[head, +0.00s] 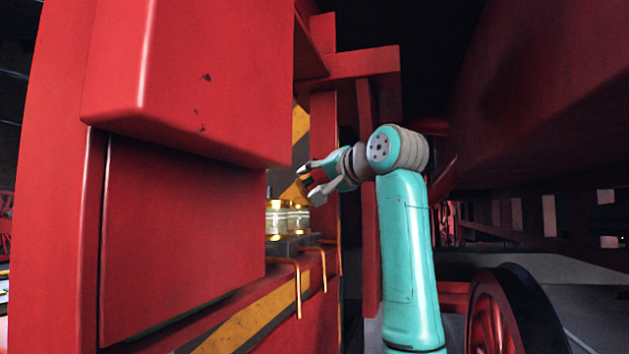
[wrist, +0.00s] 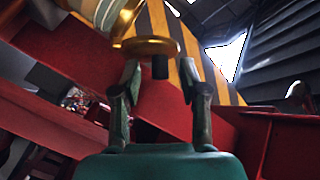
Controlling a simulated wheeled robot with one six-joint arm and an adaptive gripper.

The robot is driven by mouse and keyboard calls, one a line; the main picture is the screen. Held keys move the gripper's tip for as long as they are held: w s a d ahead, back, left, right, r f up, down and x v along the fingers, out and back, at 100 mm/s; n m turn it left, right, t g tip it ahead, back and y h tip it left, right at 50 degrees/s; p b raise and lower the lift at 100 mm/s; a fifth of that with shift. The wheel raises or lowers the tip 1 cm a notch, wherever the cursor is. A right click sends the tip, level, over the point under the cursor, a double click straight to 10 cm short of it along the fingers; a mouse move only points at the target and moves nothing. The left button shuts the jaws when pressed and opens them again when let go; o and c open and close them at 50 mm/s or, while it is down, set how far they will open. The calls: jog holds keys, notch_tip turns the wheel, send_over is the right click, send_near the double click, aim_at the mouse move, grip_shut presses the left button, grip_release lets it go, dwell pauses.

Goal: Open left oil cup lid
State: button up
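In the head view, oil cups of glass and brass (head: 278,220) stand close together on a ledge of the red frame. They partly overlap, and I cannot tell which is the left one. My gripper (head: 307,182) is just above and right of them, its fingers spread apart. In the wrist view my gripper (wrist: 159,72) is open, with a finger on each side. A round brass lid-like disc (wrist: 148,47) lies just past the fingertips, beside a glass and brass cup (wrist: 57,32) at upper left. Contact between fingers and disc cannot be told.
A large red box (head: 200,75) overhangs the cups from the left. Thin copper pipes (head: 299,285) run down below them. A yellow and black striped plate (head: 301,125) stands behind. A red wheel (head: 495,315) is at lower right.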

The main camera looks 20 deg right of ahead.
jog(key=v, duration=1.2)
dwell(0.5)
